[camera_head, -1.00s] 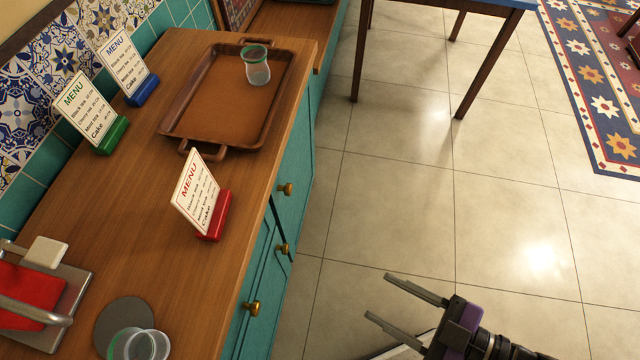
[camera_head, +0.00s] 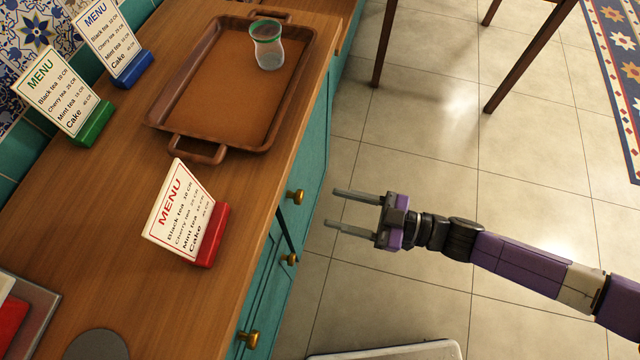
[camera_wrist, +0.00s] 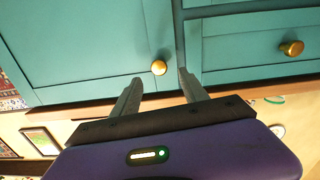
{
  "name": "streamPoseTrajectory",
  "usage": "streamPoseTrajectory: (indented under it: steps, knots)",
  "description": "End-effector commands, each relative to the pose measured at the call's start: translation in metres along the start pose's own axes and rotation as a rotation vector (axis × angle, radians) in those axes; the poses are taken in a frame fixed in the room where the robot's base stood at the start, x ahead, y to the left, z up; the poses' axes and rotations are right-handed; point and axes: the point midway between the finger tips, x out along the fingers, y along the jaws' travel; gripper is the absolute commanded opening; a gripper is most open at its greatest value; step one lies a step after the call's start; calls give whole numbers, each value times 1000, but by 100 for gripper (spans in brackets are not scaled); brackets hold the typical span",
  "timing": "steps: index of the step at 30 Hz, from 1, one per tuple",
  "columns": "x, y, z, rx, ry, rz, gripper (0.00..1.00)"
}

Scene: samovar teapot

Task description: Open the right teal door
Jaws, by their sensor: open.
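The right teal door (camera_head: 313,165) is on the cabinet front beside the tray end of the counter and looks closed. Its round brass knob (camera_head: 296,197) sticks out near the door's edge. My gripper (camera_head: 331,208) is open and empty, pointing left at the cabinet, with its fingertips a short way from the knob. In the wrist view, which looks upside down, the door (camera_wrist: 80,45) fills the left. Its knob (camera_wrist: 159,67) shows between and just beyond the two fingertips, apart from them.
Two more brass knobs (camera_head: 290,259) (camera_head: 249,339) stick out from neighbouring teal fronts. On the wooden counter (camera_head: 130,225) stand a red menu stand (camera_head: 186,212), a brown tray (camera_head: 160,112) and a glass (camera_head: 267,46).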

Motion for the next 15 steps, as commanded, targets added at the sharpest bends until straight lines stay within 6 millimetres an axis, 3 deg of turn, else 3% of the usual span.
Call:
streamPoseTrajectory:
  steps: [2,7,15]
  knots:
    - [-8,4,2,45,10,-2,52]
    - [-1,1,-4,90,30,-15,52]
    - [38,0,-5,89,29,-15,52]
